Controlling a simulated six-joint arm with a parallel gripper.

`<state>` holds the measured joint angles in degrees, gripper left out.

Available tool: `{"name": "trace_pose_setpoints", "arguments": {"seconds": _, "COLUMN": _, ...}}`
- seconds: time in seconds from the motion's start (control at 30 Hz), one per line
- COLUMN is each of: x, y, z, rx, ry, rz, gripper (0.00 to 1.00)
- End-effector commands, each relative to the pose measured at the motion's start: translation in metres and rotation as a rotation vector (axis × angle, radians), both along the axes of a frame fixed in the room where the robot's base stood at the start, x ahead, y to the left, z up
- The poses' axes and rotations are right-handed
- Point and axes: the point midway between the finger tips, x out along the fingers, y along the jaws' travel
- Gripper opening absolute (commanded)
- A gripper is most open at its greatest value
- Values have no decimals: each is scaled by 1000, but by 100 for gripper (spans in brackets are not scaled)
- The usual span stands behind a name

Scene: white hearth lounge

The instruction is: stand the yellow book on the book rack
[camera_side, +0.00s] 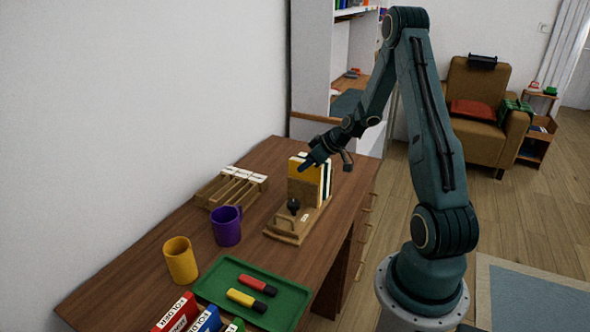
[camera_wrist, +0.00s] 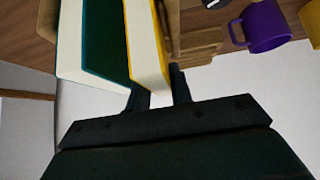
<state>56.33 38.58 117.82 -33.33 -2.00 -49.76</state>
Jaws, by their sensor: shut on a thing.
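The yellow book (camera_side: 295,169) stands upright at the left end of a row of books on the wooden book rack (camera_side: 285,238). In the wrist view the yellow book (camera_wrist: 147,45) shows its pale page edge and a thin yellow cover edge. My gripper (camera_side: 310,163) is at the top of the row, its fingers (camera_wrist: 158,92) on either side of the yellow book, shut on it. A dark green book with white pages (camera_wrist: 97,40) stands beside it. Whether the yellow book rests on the rack base I cannot tell.
A slotted wooden holder (camera_side: 216,190) lies by the wall. A purple mug (camera_side: 227,229) and a yellow mug (camera_side: 180,262) stand nearer. A green tray (camera_side: 277,312) holds red and yellow markers. A small dark knobbed object (camera_side: 293,205) sits on the rack base.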

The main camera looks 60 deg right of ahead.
Motion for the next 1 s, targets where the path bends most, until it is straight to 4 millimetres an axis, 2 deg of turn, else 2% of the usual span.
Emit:
{"name": "trace_pose_setpoints", "arguments": {"seconds": 0.27, "x": 0, "y": 0, "z": -4, "rx": 0, "ry": -1, "rz": 0, "gripper": 0}}
{"name": "trace_pose_setpoints", "arguments": {"seconds": 0.3, "x": 0, "y": 0, "z": -4, "rx": 0, "ry": -1, "rz": 0, "gripper": 23}}
{"name": "trace_pose_setpoints", "arguments": {"seconds": 0.4, "x": 0, "y": 0, "z": -4, "rx": -1, "ry": -1, "rz": 1, "gripper": 43}}
{"name": "trace_pose_setpoints", "arguments": {"seconds": 0.43, "x": 0, "y": 0, "z": -4, "rx": 0, "ry": -1, "rz": 0, "gripper": 47}}
{"name": "trace_pose_setpoints", "arguments": {"seconds": 0.77, "x": -1, "y": 0, "z": -4, "rx": 1, "ry": 1, "rz": 1, "gripper": 47}}
{"name": "trace_pose_setpoints", "arguments": {"seconds": 1.0, "x": -8, "y": 0, "z": 5, "rx": 0, "ry": 0, "rz": 0, "gripper": 47}}
